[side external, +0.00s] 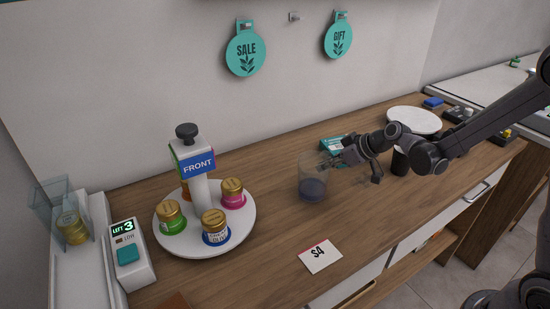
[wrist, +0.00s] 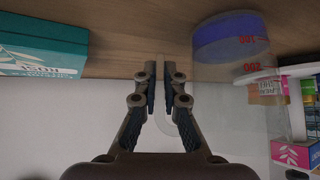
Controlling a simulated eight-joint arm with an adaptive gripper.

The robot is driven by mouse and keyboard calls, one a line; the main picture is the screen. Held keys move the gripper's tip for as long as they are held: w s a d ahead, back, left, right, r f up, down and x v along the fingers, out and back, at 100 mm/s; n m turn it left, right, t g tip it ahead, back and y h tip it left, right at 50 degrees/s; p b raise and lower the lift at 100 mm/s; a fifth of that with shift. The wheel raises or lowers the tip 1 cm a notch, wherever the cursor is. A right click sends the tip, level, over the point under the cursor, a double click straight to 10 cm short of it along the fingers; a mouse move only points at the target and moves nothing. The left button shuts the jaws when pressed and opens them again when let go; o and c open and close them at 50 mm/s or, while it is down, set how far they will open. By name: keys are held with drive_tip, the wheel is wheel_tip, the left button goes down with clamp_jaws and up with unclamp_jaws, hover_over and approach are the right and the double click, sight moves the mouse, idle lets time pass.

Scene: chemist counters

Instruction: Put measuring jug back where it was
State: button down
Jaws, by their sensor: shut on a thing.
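The measuring jug (side external: 312,183) is clear, with dark blue liquid at its bottom, and appears upright at the middle of the wooden counter. My gripper (side external: 332,161) is at the jug's right side. In the wrist view, my gripper (wrist: 160,92) is shut on the jug's clear handle, and the jug (wrist: 226,75) shows to the right with red marks and blue liquid. I cannot tell whether the jug's base touches the counter.
A teal box (side external: 333,146) lies behind the jug. A white turntable (side external: 205,244) with several gold-lidded jars and a FRONT sign stands left. A $4 card (side external: 320,256) lies in front. A black cup (side external: 400,163) and white plate (side external: 413,120) are right.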

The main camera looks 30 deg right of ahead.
drive_tip(key=shift+f, duration=0.25)
drive_tip(key=c, duration=1.5)
unclamp_jaws()
drive_tip(key=shift+r, duration=0.1)
drive_tip(key=shift+r, duration=0.15)
drive_tip(key=v, duration=1.2)
drive_tip(key=s+a+m+h, duration=0.1)
drive_tip(key=s, duration=0.4)
drive_tip(key=s+a+m+h, duration=0.1)
drive_tip(key=s+a, duration=0.1)
drive_tip(key=s, duration=0.3)
drive_tip(key=s+a+r+m+g+h, duration=0.1)
drive_tip(key=s+m, duration=0.1)
drive_tip(key=s, duration=0.3)
drive_tip(key=shift+a+h, duration=0.3)
drive_tip(key=shift+h, duration=0.1)
